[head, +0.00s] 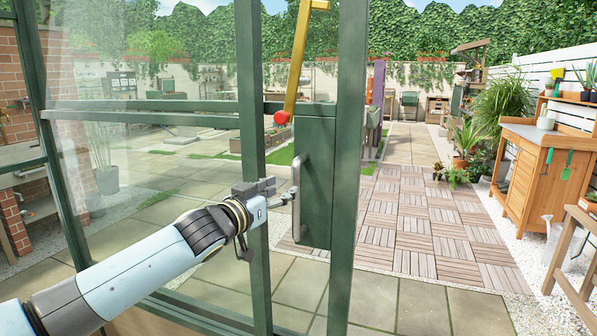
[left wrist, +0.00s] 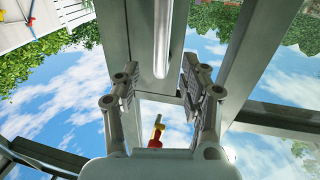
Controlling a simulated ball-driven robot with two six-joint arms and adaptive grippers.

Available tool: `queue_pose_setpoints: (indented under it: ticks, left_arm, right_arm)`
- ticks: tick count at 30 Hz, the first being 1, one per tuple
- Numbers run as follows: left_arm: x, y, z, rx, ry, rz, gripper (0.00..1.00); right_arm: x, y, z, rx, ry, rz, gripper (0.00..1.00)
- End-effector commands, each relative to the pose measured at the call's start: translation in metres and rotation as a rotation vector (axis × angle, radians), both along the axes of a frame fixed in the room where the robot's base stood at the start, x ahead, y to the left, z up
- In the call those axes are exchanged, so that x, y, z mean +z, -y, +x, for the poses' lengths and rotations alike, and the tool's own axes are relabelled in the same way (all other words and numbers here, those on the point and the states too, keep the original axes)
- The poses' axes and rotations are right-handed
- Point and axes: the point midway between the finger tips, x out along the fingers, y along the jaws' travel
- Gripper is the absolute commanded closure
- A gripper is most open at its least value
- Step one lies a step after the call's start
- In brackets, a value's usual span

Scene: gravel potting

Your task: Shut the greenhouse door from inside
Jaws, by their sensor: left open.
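The green-framed glass greenhouse door carries a green handle plate (head: 318,180) and an upright silver pull handle (head: 298,205). The door stile (head: 350,150) stands upright to the right of the plate. My left gripper (head: 284,197) reaches in from the left, just left of the handle at about its mid-height. In the left wrist view my left gripper (left wrist: 160,92) has its fingers spread apart. The silver handle (left wrist: 162,38) shows between and beyond the fingertips there, and nothing is clamped. I cannot tell whether a finger touches the handle. My right gripper is out of view.
Another green post (head: 250,110) stands behind my left wrist, with glass to its left. A yellow bar with a red end (head: 283,117) hangs above the handle. Wooden deck tiles (head: 420,222) lie clear to the right. An orange-brown cabinet (head: 530,180) stands at the far right.

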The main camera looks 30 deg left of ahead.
Motion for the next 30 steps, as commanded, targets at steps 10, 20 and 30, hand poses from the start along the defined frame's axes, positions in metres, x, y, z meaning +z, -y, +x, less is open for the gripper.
queue_pose_setpoints:
  ticks: [10, 20, 30]
  left_arm:
    - [-0.007, -0.003, 0.043, 0.003, 0.001, -0.003, 0.56]
    - [-0.004, -0.003, 0.074, 0.001, -0.001, 0.0, 0.56]
    - [-0.002, -0.003, 0.075, 0.001, -0.001, 0.001, 0.64]
  right_arm:
    - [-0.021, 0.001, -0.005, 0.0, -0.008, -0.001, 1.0]
    - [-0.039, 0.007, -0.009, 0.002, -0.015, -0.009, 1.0]
    - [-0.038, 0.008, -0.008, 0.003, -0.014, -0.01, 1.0]
